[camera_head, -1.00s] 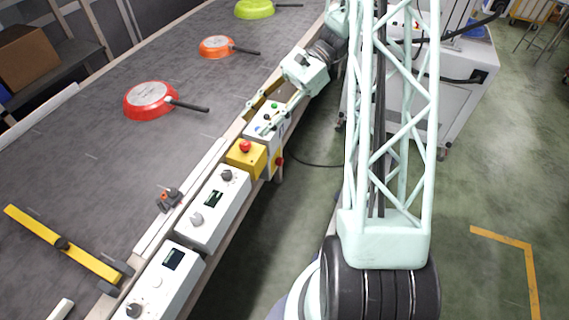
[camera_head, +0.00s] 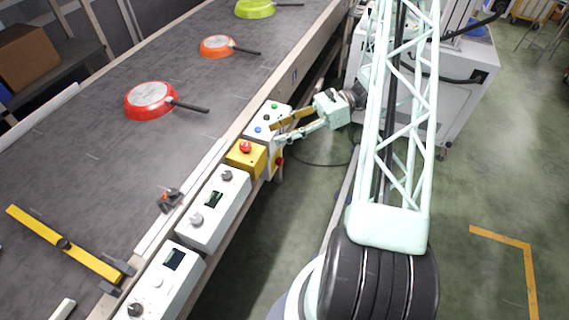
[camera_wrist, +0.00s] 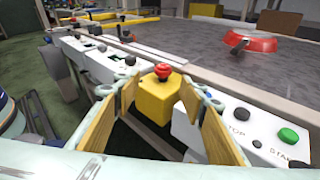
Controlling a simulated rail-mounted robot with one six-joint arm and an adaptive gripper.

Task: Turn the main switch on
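A small red knob (camera_head: 280,161) sticks out from the side of the control boxes, below the yellow box; I cannot tell for sure that it is the main switch. The white button box (camera_head: 263,118) has green, blue and black buttons; the wrist view shows its START and STOP labels (camera_wrist: 258,142). The yellow box with a red emergency button (camera_head: 246,147) stands beside it. My gripper (camera_head: 278,134) is open and empty at the outer side of the white box. In the wrist view my gripper (camera_wrist: 165,92) has its fingers spread, with the yellow box (camera_wrist: 158,98) between them in the picture.
Two white control boxes with knobs and displays (camera_head: 213,207) (camera_head: 167,276) line the conveyor edge. Red (camera_head: 150,98), orange (camera_head: 216,46) and green (camera_head: 254,8) pans lie on the conveyor. The floor beside the conveyor is mostly free, with a white cabinet (camera_head: 462,95) behind my arm.

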